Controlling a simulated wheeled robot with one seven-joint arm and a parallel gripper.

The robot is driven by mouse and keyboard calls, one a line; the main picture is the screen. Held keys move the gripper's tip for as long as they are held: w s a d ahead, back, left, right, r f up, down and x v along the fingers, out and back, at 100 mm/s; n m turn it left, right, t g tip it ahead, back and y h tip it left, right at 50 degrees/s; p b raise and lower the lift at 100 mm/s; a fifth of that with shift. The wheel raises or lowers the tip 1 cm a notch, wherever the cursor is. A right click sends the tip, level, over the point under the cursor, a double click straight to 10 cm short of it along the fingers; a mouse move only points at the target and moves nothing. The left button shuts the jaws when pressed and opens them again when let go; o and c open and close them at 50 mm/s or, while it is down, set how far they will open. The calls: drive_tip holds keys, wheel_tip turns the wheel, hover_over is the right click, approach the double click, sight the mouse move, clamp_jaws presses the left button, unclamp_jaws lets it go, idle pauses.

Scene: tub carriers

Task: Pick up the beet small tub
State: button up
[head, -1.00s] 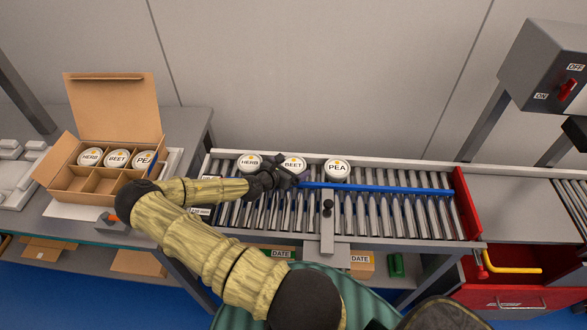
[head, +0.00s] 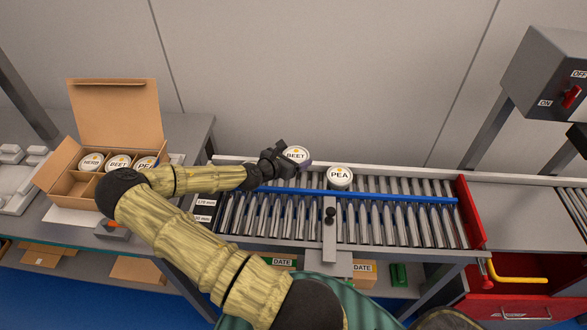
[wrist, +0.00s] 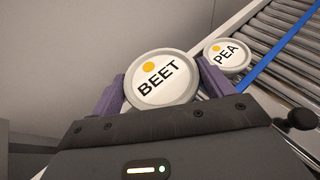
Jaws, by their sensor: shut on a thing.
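The beet small tub (head: 296,154) is round with a white lid reading BEET and an orange dot. My gripper (head: 292,161) is shut on it, above the back of the roller conveyor. In the wrist view the beet tub (wrist: 162,78) sits between the two purple fingers (wrist: 160,95), with its lid facing the camera. The pea tub (head: 340,177) stands on the rollers to the right, apart from the held tub; it also shows in the wrist view (wrist: 227,56). The herb tub of the conveyor is not visible; my gripper and arm cover that area.
An open cardboard box (head: 72,185) on the left table holds herb, beet and pea tubs in its back row. A blue bar (head: 390,196) crosses the conveyor (head: 400,222). A red end plate (head: 470,212) bounds it at right. The rollers right of the pea tub are clear.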

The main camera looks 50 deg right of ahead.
wheel_tip(320, 180, up, 2)
drive_tip(key=shift+r, duration=0.1)
idle(0.5)
